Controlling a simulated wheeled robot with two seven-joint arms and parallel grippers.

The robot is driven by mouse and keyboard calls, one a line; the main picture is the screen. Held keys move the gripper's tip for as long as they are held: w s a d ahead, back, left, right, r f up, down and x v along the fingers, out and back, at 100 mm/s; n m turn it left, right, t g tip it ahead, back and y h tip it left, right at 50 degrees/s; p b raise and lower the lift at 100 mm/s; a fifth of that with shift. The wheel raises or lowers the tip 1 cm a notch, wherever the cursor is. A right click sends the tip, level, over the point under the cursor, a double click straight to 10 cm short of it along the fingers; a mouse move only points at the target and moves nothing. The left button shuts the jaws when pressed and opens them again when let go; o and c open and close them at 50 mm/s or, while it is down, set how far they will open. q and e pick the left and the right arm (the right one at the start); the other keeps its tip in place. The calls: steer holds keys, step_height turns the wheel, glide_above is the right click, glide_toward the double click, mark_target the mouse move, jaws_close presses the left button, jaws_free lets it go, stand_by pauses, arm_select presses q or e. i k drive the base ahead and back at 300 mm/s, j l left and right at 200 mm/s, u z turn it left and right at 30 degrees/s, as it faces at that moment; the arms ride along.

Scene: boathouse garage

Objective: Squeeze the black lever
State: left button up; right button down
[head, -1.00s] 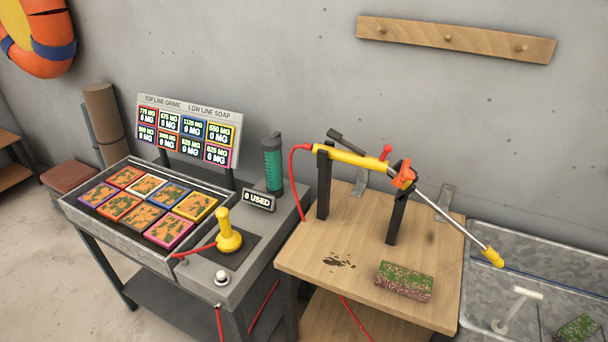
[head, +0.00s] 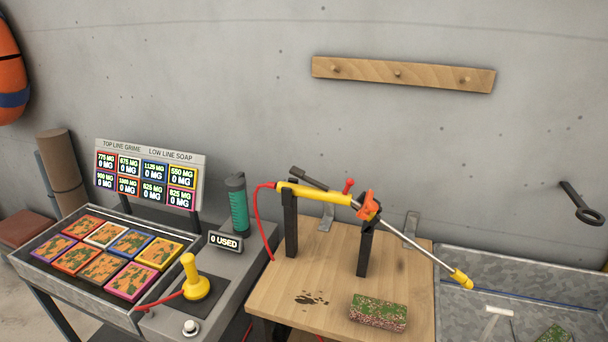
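A yellow spray lance (head: 325,193) rests on two black posts on the wooden table. A black lever (head: 308,178) rises at a slant from the top of its yellow body, its free end up and to the left. A small red knob (head: 348,186) and an orange part (head: 368,204) sit further along the lance. Its metal tube runs down right to a yellow nozzle (head: 461,279). A red hose joins its left end. Neither of my grippers is in view, and nothing touches the lever.
Left of the wooden table (head: 285,296) stands a console with a yellow joystick (head: 195,278), a tray of grimy tiles and a sign (head: 150,173). A mossy sponge-like block (head: 378,311) lies on the table. A metal basin (head: 470,310) is at right. A peg rail (head: 400,75) hangs above.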

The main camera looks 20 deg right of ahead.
mark_target(295, 171)
steer(key=z, duration=1.75)
steer(key=k+j+z, duration=0.15)
steer(key=j, duration=0.3)
steer(key=k+j+z, duration=0.15)
steer(key=j, duration=0.3)
steer(key=k+j+z, duration=0.15)
steer(key=j, duration=0.3)
steer(key=k+j+z, duration=0.15)
steer(key=k+j, duration=0.15)
steer(key=j, duration=0.1)
